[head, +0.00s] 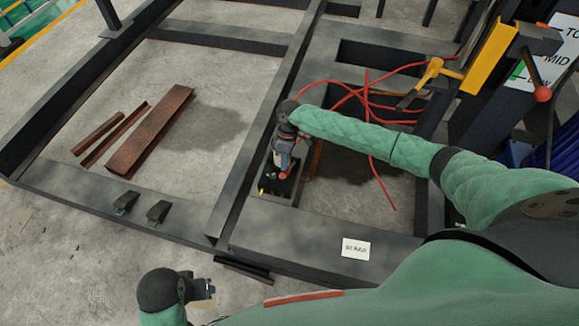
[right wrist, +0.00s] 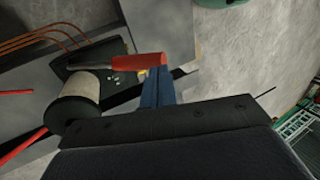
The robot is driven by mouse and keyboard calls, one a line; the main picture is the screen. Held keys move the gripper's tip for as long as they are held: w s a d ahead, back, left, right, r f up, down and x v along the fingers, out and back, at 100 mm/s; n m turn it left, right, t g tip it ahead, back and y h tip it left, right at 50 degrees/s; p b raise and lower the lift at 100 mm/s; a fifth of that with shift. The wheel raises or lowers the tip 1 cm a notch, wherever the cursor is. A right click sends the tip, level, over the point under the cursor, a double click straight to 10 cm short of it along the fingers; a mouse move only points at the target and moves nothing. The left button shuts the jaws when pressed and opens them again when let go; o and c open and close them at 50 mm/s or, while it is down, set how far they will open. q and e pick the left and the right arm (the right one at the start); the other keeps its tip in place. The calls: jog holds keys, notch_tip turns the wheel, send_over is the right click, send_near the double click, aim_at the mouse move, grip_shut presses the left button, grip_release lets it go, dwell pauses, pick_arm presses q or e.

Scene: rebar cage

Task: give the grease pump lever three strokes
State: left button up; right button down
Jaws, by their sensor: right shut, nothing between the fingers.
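The grease pump (head: 276,187) is a dark unit on the steel frame, near the middle of the head view. Its lever has a red grip (head: 284,174), which also shows in the right wrist view (right wrist: 118,62). My right gripper (head: 282,162) is over the pump, with its fingers pointing down at the red grip. Its blue fingers (right wrist: 157,88) are shut with nothing between them, and their tips are close to the grip's right end. I cannot tell whether they touch it. My left gripper (head: 207,289) is low in the head view, away from the pump; its fingers are too small to read.
A dark cylinder with a pale band (right wrist: 75,103) stands beside the lever. Red hoses (head: 378,97) loop over the frame at right. A yellow-handled tool (head: 432,72) hangs beyond my arm. Rusty steel pieces (head: 150,130) lie on the floor at left. A white label (head: 356,248) is on the near beam.

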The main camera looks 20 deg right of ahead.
jog(key=shift+s+f, duration=0.1)
jog(key=shift+s, duration=0.05)
dwell(0.3)
jog(key=shift+s+a+f+p, duration=0.25)
jog(key=shift+f+p, duration=0.05)
jog(key=shift+f, duration=0.1)
jog(key=shift+s, duration=0.1)
jog(key=shift+s+a+f, duration=0.15)
jog(key=shift+s+f, duration=0.05)
jog(key=shift+f, duration=0.1)
jog(key=shift+s+a+f, duration=0.1)
jog(key=shift+s+f, duration=0.05)
jog(key=shift+f, duration=0.05)
